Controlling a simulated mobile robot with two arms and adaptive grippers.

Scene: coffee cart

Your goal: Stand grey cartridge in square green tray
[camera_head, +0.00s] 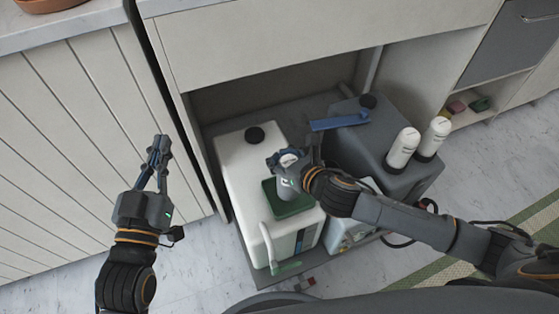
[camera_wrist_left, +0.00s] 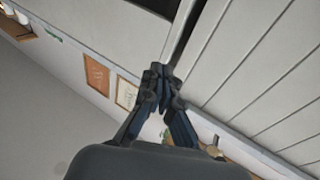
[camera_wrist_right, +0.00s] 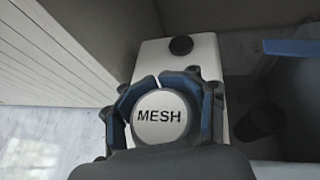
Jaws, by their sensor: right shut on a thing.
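The grey cartridge (camera_head: 286,188) is upright in my right gripper (camera_head: 288,159), whose fingers wrap around its top. In the right wrist view its round light lid (camera_wrist_right: 160,116) reads "MESH" between the blue fingers of the right gripper (camera_wrist_right: 166,82). The square green tray (camera_head: 297,208) sits on the white container, and the cartridge's lower end is over it in the head view. I cannot tell whether the cartridge touches the tray floor. My left gripper (camera_head: 159,145) is shut and empty, away to the left; its fingertips meet in the left wrist view (camera_wrist_left: 158,76).
The white container (camera_head: 246,163) has a black cap and stands in the cabinet opening. A dark grey container (camera_head: 357,145) to its right bears a blue handled thing (camera_head: 340,121) and two white-topped canisters (camera_head: 403,147). Cabinet panels (camera_head: 75,110) stand near my left gripper.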

